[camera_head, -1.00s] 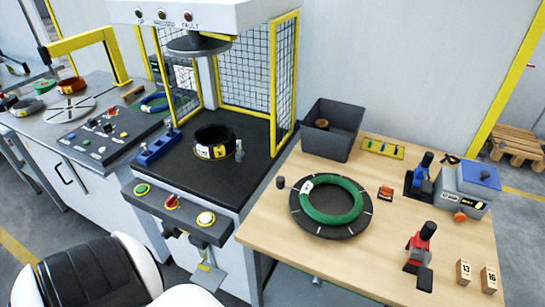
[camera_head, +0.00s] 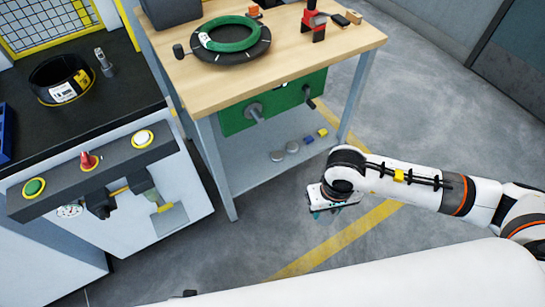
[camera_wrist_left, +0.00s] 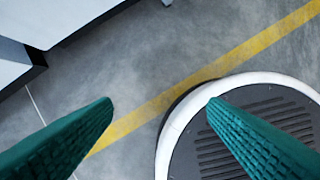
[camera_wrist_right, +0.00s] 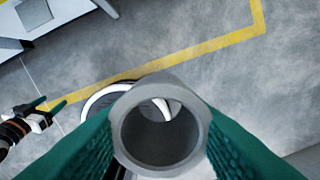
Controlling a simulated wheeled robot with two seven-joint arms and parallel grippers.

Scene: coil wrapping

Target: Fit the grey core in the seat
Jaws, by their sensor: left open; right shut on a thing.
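The grey core (camera_wrist_right: 163,88) is a short hollow tube with thick walls. It is held between the teal fingers of my right gripper (camera_wrist_right: 160,130), with its open end facing the wrist camera. In the head view my right gripper (camera_head: 335,210) is low over the floor, right of the table; the core cannot be made out there. My left gripper (camera_wrist_left: 162,103) is open and empty above the floor; it also shows at the left of the right wrist view (camera_wrist_right: 50,107). I cannot tell which part is the seat; a green housing (camera_head: 272,106) with grey shafts hangs under the table top.
The wooden table (camera_head: 190,85) carries a dark turntable (camera_head: 232,58) with a green coil (camera_head: 232,36). The press (camera_head: 110,110) at left holds a black coil (camera_head: 62,84). Several small parts lie on the lower shelf (camera_head: 265,172). Open floor lies in front.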

